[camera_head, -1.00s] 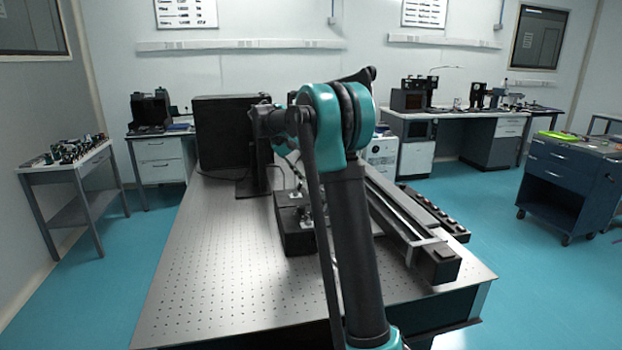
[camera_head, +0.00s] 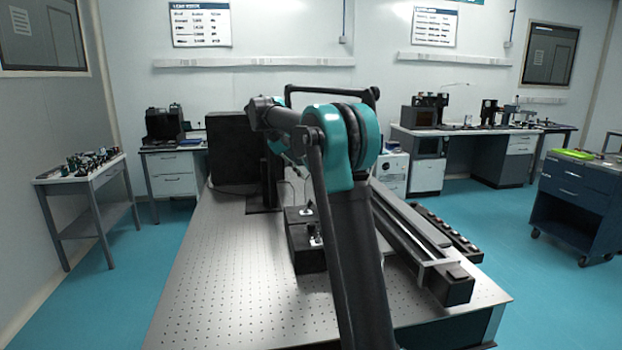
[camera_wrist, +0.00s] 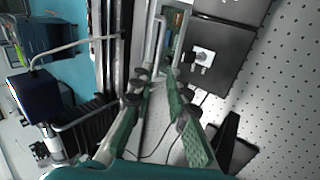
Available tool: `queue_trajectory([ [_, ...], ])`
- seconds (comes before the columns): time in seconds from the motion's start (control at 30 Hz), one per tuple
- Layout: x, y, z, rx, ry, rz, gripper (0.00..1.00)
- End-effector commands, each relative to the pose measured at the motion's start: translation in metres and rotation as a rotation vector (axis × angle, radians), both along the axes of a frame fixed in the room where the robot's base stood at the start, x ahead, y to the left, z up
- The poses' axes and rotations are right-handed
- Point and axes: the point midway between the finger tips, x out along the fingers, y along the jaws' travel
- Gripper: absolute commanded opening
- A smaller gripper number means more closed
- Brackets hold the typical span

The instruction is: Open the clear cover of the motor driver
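In the wrist view, the motor driver (camera_wrist: 174,40) shows at the top centre, with a green circuit board and a light-edged bar along its left side. I take the clear cover to be over this board, but its outline is hard to make out. My gripper (camera_wrist: 156,76) points toward it with its two green fingers spread apart and nothing seen between them. The fingertips appear near the close end of the driver; whether they touch it I cannot tell. In the head view, my arm hides the driver and the gripper.
The perforated optical table (camera_head: 215,285) carries black blocks (camera_head: 309,258) with small silver fittings, right of the driver in the wrist view (camera_wrist: 222,48). A long rail stage (camera_head: 412,235) runs along the right. A tall black panel (camera_head: 232,150) stands at the back. The table's left front is clear.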

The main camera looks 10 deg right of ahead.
Motion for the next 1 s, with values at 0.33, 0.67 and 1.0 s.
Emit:
queue_trajectory([
  [0.33, 0.000, -0.044, 0.000, 0.088, -0.326, -0.554, 0.00],
  [0.67, -0.002, -0.084, 0.001, 0.159, -0.632, -1.164, 0.00],
  [1.0, -0.003, -0.097, -0.003, 0.174, -0.721, -1.366, 0.00],
])
